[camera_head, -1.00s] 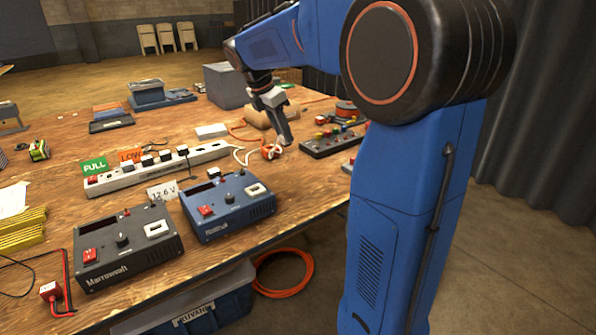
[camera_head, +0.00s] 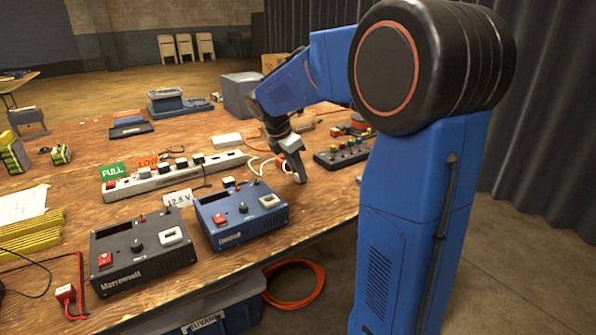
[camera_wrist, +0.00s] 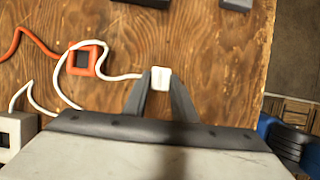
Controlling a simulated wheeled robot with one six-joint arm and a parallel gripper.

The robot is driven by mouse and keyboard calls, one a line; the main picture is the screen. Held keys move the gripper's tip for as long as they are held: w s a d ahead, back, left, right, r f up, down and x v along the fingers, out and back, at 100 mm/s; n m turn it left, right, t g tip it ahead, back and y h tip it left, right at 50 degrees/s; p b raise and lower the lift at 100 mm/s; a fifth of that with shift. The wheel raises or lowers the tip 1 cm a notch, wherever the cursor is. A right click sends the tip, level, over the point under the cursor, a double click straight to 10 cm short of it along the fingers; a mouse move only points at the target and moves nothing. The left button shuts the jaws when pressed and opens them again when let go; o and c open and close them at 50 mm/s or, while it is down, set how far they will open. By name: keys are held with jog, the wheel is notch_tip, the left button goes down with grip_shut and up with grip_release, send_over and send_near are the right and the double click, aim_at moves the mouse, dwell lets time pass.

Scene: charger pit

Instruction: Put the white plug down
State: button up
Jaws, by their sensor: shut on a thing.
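The white plug (camera_wrist: 160,77) shows between my two fingertips in the wrist view, with a white cable running from it to the left. My gripper (camera_wrist: 161,80) is shut on it, over bare wood. In the head view my gripper (camera_head: 300,178) points down near the table's right side, beyond the blue charger's right end. The plug cannot be made out clearly there. Whether the plug touches the table I cannot tell.
An orange square piece (camera_wrist: 84,60) lies by the cable loop. The blue charger (camera_head: 240,214) and black charger (camera_head: 143,248) stand at the front. A white power strip (camera_head: 175,176) lies behind them. The table edge is close on the right.

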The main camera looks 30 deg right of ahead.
jog(key=shift+f, duration=0.15)
jog(key=o, duration=1.1)
jog(key=v, duration=1.2)
jog(key=shift+s+a, duration=0.1)
